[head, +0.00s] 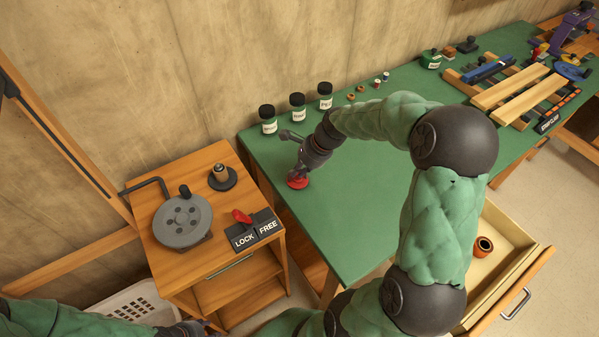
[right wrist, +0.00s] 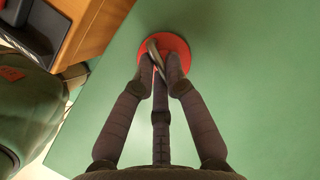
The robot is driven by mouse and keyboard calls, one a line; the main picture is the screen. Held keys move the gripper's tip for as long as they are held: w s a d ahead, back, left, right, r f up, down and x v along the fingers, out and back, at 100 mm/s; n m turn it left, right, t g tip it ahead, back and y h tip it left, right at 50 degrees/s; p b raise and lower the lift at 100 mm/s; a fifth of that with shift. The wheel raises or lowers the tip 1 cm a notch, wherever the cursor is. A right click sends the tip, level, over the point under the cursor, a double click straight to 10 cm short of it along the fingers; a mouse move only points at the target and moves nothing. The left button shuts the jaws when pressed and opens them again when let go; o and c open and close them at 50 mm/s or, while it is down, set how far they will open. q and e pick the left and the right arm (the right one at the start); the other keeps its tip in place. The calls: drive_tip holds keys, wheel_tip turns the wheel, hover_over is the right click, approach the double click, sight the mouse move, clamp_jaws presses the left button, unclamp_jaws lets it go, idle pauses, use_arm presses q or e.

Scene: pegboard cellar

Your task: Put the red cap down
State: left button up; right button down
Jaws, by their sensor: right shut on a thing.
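The red cap (head: 298,183) is a round red disc near the left end of the green worktop (head: 345,215). My right gripper (head: 300,172) is above it, pointing down, its fingers shut on the cap's middle. In the right wrist view the red cap (right wrist: 180,58) shows flat beyond the fingertips (right wrist: 160,72), which close on a grey part at its centre. The cap is at or very close to the worktop; I cannot tell whether it touches. My left gripper (head: 190,328) only partly shows at the bottom edge, and its fingers cannot be made out.
Three labelled jars (head: 297,106) stand behind the right gripper. A wooden cabinet (head: 200,265) at left carries a grey disc with a crank (head: 183,222) and a LOCK/FREE switch (head: 252,230). The worktop around the cap is clear.

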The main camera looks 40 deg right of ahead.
drive_tip(key=shift+f, duration=0.1)
drive_tip(key=c, duration=1.3)
unclamp_jaws()
drive_tip(key=shift+d+r, duration=0.1)
drive_tip(key=shift+r, duration=0.35)
drive_tip(key=p+v, duration=0.4)
drive_tip(key=v, duration=0.7)
drive_tip(key=shift+s+r+p, duration=0.15)
drive_tip(key=shift+s+p, duration=0.05)
drive_tip(key=shift+p, duration=0.1)
drive_tip(key=shift+r, duration=0.1)
